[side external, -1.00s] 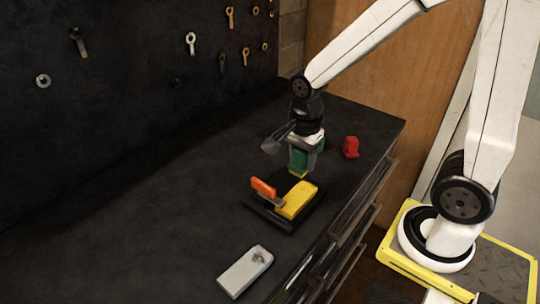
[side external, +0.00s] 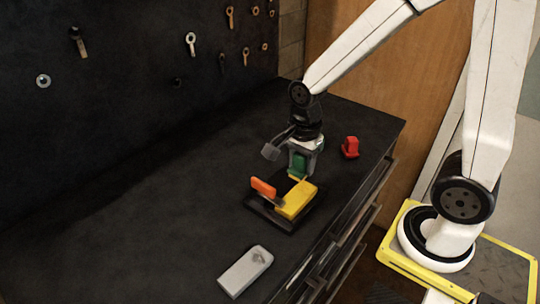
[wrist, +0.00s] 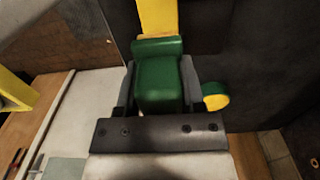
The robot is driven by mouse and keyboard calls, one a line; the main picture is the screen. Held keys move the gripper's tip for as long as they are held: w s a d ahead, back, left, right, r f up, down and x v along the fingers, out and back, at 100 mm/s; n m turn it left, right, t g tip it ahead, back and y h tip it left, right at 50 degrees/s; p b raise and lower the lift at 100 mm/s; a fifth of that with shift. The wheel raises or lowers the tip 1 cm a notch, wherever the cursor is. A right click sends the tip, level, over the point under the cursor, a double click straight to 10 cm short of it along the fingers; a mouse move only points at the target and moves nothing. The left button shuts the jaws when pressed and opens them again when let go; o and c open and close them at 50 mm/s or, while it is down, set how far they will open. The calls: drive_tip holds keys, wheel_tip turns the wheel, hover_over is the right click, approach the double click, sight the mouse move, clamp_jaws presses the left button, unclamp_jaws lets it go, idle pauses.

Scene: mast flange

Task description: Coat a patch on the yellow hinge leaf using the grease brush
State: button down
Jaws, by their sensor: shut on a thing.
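The yellow hinge leaf (side external: 293,203) lies on a dark base (side external: 262,212), beside an upright orange piece (side external: 262,187) in the side view. My gripper (side external: 301,166) is above the far end of the yellow leaf, pointing down. It is shut on the green grease brush (side external: 299,166), whose green body also fills the middle of the wrist view (wrist: 160,84). The brush's lower end is at or just above the yellow leaf; I cannot tell whether they touch. A yellow strip (wrist: 157,17) shows beyond the green body in the wrist view.
A red object (side external: 350,147) stands on the dark bench to the right of my gripper. A light grey block (side external: 245,272) lies near the front edge. Tools hang on the dark wall behind. The bench's left side is clear.

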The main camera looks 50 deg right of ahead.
sight(298, 195)
drive_tip(key=shift+f, duration=2.8)
drive_tip(key=shift+d+f, duration=0.4)
drive_tip(key=shift+f, duration=0.2)
drive_tip(key=shift+d+f, duration=0.1)
drive_tip(key=shift+d, duration=2.15)
drive_tip(key=shift+a, duration=2.8)
drive_tip(key=shift+d+r, duration=0.15)
drive_tip(key=shift+r, duration=3.95)
